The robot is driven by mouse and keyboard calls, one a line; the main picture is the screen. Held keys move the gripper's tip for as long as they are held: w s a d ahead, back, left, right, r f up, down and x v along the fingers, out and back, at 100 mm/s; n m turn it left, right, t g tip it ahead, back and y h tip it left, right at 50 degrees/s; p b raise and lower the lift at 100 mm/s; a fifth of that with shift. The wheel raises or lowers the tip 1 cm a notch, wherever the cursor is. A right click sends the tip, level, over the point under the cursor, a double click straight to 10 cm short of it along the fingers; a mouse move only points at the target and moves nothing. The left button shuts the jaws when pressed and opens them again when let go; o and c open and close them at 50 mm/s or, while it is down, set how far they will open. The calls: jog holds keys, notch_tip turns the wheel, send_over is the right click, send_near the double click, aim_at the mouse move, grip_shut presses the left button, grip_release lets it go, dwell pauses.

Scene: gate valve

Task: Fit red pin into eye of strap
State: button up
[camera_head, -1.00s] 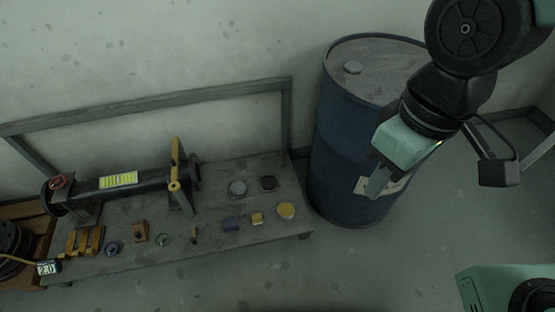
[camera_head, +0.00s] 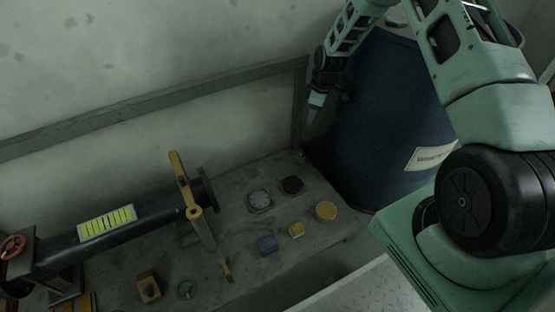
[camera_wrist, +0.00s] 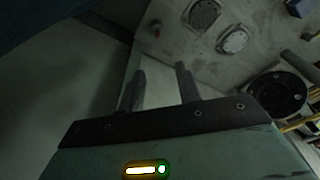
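No red pin can be made out for certain. A yellow upright piece (camera_head: 180,175) stands at the right end of the black pipe, with a round yellow eye (camera_head: 194,212) at its lower end; I cannot tell whether this is the strap. A small yellowish piece (camera_head: 226,268) stands on the bench below it. My gripper (camera_head: 311,118) hangs over the bench's far right end, close to the rail post and well right of the yellow eye. In the wrist view my gripper (camera_wrist: 158,88) has its two fingers apart with nothing between them.
The grey bench (camera_head: 245,235) holds a brown block (camera_head: 148,286), a green ring (camera_head: 186,290), a blue block (camera_head: 267,245), a yellow block (camera_head: 297,230) and a round yellow piece (camera_head: 326,211). A blue drum (camera_head: 385,120) stands right beside my arm. A red handwheel (camera_head: 13,247) is at the left.

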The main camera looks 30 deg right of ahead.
jog(key=b, duration=0.6)
send_over(301, 154)
jog(key=f, duration=1.2)
jog(key=shift+s+d+f, duration=0.1)
jog(key=shift+d+f, duration=0.25)
jog(key=f+b, duration=0.1)
jog(key=f, duration=0.1)
jog(key=f+b, duration=0.2)
jog(key=f, duration=0.1)
jog(key=shift+w+a+f+b, duration=0.1)
jog(key=shift+w+b, duration=0.1)
jog(key=shift+b, duration=0.1)
jog(key=shift+c, duration=0.2)
grip_shut()
